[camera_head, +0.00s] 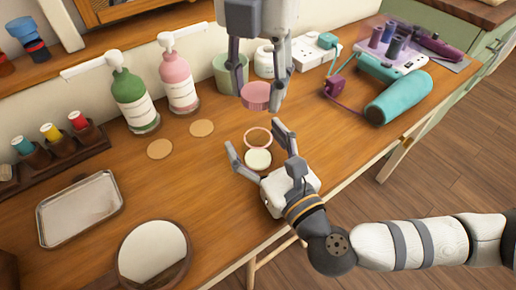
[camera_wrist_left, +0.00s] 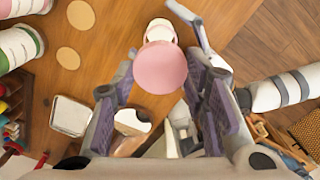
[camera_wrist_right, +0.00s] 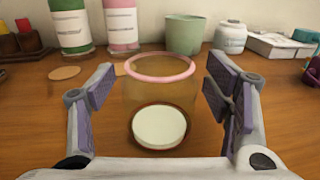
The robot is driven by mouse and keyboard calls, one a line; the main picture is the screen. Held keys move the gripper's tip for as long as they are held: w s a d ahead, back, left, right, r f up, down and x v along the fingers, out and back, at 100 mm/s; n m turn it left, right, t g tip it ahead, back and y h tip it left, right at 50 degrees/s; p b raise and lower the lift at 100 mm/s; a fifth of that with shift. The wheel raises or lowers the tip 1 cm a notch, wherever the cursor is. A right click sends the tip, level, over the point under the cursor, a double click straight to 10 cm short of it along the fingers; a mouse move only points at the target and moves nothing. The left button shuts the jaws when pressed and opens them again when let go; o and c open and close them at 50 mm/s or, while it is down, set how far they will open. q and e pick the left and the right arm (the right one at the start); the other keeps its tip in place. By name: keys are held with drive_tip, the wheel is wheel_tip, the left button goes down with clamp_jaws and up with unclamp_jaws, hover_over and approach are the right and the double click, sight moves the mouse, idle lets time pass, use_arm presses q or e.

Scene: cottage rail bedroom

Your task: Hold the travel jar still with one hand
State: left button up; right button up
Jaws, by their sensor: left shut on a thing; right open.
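The travel jar (camera_wrist_right: 160,98) is a clear jar with a pink rim and a white disc at its bottom. It stands upright on the wooden table, and its rim also shows in the head view (camera_head: 258,131). My right gripper (camera_head: 256,140) is open, with one finger on each side of the jar. The right wrist view shows gaps between jar and fingers. My left gripper (camera_head: 257,92) is shut on a round pink lid (camera_head: 256,97), held above and behind the jar in the head view. The lid partly hides the jar in the left wrist view (camera_wrist_left: 160,25).
Green (camera_head: 135,98) and pink (camera_head: 178,82) pump bottles and a green cup (camera_head: 226,72) stand at the back. A metal tray (camera_head: 78,208) and a round mirror (camera_head: 152,252) lie at left. A teal hair dryer (camera_head: 397,97) lies right. Two tan discs lie left of the jar.

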sight(258, 110)
clamp_jaws()
use_arm(q)
drive_tip(key=shift+f, duration=2.5)
drive_tip(key=shift+f, duration=0.1)
drive_tip(key=shift+f, duration=0.8)
drive_tip(key=shift+f, duration=0.55)
